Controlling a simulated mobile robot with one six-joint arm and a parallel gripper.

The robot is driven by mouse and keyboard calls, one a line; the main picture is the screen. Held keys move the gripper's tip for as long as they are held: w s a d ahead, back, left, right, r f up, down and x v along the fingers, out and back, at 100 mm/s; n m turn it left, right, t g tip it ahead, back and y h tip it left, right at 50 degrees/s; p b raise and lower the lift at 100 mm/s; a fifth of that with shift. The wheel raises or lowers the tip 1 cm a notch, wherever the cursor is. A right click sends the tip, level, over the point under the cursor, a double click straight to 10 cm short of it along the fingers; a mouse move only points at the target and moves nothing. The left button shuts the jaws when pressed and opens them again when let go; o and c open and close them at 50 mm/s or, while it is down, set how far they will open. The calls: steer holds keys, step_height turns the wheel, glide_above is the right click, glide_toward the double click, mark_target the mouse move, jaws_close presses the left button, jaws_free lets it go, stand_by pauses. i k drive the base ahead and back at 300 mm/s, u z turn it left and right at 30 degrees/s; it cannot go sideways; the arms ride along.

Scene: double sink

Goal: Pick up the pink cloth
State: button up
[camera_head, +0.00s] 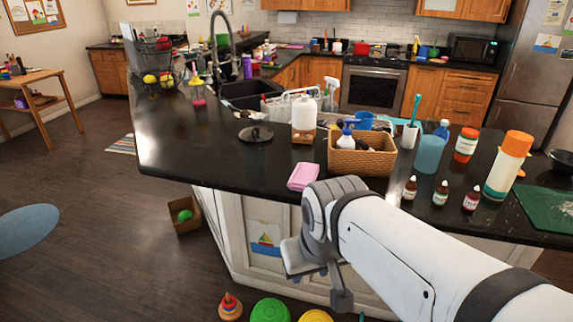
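The pink cloth (303,176) lies folded flat at the front edge of the dark counter (205,150), left of the wicker basket. My white arm reaches in from the lower right. My gripper (322,288) hangs below the counter's front edge, before the cabinet front and lower than the cloth, apart from it.
A wicker basket (361,153) with bottles stands right of the cloth. A white bottle (304,118) and a dark round lid (256,133) are behind it. Small bottles (441,192) stand to the right. The counter left of the cloth is clear. Toys (270,310) lie on the floor.

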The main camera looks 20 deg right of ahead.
mark_target(304, 173)
steer(key=i, duration=0.85)
steer(key=u, duration=0.05)
